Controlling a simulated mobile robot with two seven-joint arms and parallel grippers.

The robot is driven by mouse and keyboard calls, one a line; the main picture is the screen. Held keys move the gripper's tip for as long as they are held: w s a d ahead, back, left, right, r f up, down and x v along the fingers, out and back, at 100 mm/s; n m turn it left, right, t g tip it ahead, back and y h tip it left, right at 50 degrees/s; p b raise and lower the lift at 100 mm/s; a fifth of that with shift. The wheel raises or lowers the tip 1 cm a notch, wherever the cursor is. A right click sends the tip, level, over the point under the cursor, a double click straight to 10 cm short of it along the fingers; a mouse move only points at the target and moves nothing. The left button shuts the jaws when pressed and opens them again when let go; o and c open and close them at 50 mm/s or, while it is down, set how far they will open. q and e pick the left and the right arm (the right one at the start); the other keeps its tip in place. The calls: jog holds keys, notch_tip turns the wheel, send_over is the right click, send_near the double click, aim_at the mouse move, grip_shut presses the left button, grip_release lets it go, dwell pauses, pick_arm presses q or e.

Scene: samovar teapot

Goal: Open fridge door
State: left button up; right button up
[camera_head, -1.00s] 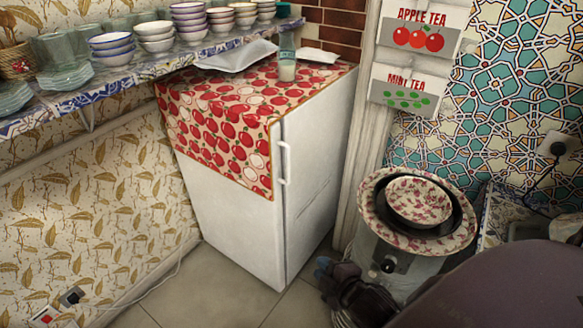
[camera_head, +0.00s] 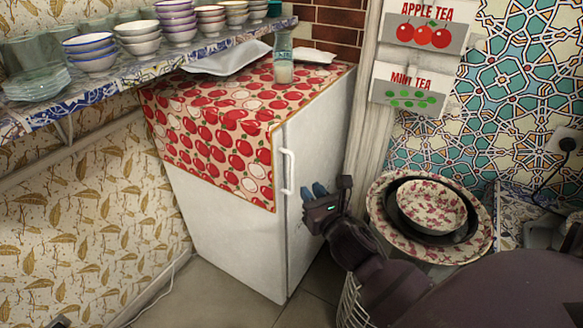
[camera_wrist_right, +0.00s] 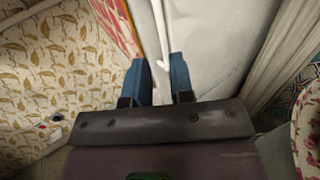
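The white fridge (camera_head: 235,235) stands in the corner, and its door (camera_head: 318,140) is shut. A slim white vertical handle (camera_head: 287,170) is on the door's left edge; it also shows in the right wrist view (camera_wrist_right: 161,35). My right gripper (camera_head: 313,190), with blue fingertips, is in front of the door, just right of the handle's lower end. In the right wrist view my gripper (camera_wrist_right: 159,78) is open, and the handle's end lines up with the gap between the fingers. I cannot tell whether they touch. My left gripper is out of view.
An apple-patterned cloth (camera_head: 215,130) hangs over the fridge top, with a white tray (camera_head: 228,58) and a glass jar (camera_head: 283,62) on it. A shelf (camera_head: 140,72) of bowls is at left. A patterned bowl (camera_head: 430,205) stands right of my arm.

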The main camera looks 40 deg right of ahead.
aim_at(293, 168)
jog(key=w, duration=0.3)
jog(key=w+d, duration=0.1)
jog(key=w, duration=0.3)
jog(key=w+d+b, duration=0.1)
jog(key=w, duration=0.2)
jog(key=shift+w, duration=0.3)
jog(key=shift+c, duration=0.2)
grip_shut()
